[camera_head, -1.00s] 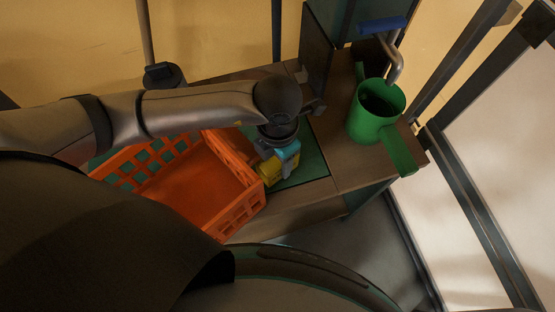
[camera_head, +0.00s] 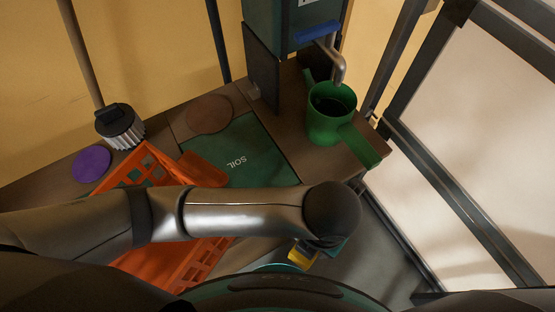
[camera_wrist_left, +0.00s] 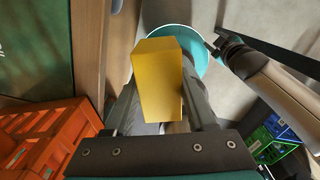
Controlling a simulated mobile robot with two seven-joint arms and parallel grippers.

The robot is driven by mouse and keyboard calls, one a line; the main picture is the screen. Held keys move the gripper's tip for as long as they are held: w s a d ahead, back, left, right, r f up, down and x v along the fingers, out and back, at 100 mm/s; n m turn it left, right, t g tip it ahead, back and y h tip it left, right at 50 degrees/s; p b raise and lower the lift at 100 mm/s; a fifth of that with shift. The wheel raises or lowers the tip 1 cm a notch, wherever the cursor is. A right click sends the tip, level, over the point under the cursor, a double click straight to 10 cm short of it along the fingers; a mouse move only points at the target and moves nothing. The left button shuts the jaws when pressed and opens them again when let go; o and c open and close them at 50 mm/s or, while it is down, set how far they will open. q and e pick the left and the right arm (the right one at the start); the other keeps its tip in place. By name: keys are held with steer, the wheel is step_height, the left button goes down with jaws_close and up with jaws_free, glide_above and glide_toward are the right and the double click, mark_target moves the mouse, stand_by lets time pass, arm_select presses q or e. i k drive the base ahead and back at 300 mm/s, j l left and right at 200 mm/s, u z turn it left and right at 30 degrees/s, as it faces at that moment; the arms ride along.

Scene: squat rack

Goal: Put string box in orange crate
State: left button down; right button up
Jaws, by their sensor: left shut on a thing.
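The string box appears to be the yellow box (camera_wrist_left: 160,80), held between the fingers of my left gripper (camera_wrist_left: 160,100) in the left wrist view. In the head view only a small yellow part of the box (camera_head: 300,254) shows below the wrist of my left gripper (camera_head: 318,248), off the table's front edge. The orange crate (camera_head: 150,162) is left of the gripper in the head view, partly hidden behind my left forearm. Its near corner shows at the lower left of the left wrist view (camera_wrist_left: 45,130).
A green watering can (camera_head: 330,125) stands under a metal spout (camera_head: 338,65) at the right. A green mat marked SOIL (camera_head: 245,150) lies bare beside the crate. A purple disc (camera_head: 91,164) lies at the left. Blue and green crates (camera_wrist_left: 275,135) show in the left wrist view.

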mark_target(151, 265)
steer(key=k+l, duration=0.15)
steer(key=k, duration=0.35)
steer(key=k+l, duration=0.15)
steer(key=k, duration=0.3)
